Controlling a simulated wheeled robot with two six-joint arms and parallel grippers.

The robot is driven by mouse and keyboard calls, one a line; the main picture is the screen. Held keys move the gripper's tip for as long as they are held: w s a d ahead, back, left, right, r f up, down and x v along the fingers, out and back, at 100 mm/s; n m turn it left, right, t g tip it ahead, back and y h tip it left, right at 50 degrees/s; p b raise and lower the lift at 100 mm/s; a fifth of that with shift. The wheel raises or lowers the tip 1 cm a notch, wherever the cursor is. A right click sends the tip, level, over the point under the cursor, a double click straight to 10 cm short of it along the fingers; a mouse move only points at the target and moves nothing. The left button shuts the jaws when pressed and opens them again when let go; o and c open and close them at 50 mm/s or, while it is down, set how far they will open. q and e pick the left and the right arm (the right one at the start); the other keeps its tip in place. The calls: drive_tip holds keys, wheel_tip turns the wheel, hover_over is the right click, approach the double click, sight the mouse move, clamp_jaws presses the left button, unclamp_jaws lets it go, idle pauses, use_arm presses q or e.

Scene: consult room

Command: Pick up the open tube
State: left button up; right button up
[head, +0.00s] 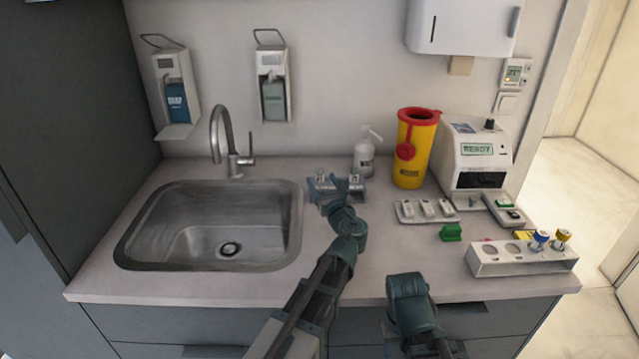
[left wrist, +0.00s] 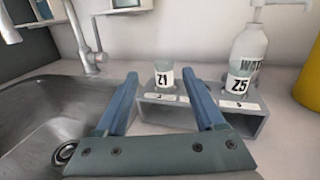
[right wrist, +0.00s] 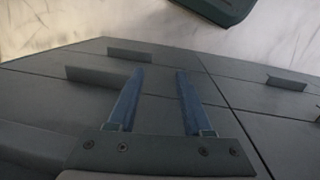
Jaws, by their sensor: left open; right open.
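A small grey stand (left wrist: 184,118) on the counter holds two small tubes. One, labelled Z1 (left wrist: 164,80), shows between my left fingers in the left wrist view, with no coloured cap visible. The other, labelled Z5 (left wrist: 238,86), is at the stand's right end, in front of a white pump bottle. I cannot tell for sure which is open. My left gripper (head: 322,188) is open and empty, just in front of the stand's left end; it also shows in the left wrist view (left wrist: 160,74). My right gripper (right wrist: 160,73) is open and empty, facing the drawer fronts.
The sink (head: 212,230) lies left of the stand. The pump bottle (head: 364,158) and yellow sharps bin (head: 412,150) stand behind and right. Further right are a small device (head: 473,155), a white tray (head: 426,212), a green block (head: 451,232) and a rack (head: 520,262) with blue- and yellow-capped tubes.

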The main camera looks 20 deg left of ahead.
sight(321, 175)
use_arm(q)
drive_tip(key=shift+w+d+x, duration=0.1)
drive_tip(key=shift+d+x, duration=0.05)
drive_tip(key=shift+x, duration=1)
drive_tip(key=shift+w+d+x, duration=0.1)
drive_tip(key=shift+d+x, duration=0.1)
drive_tip(key=shift+x, duration=0.95)
drive_tip(key=shift+w+a, duration=0.25)
clamp_jaws()
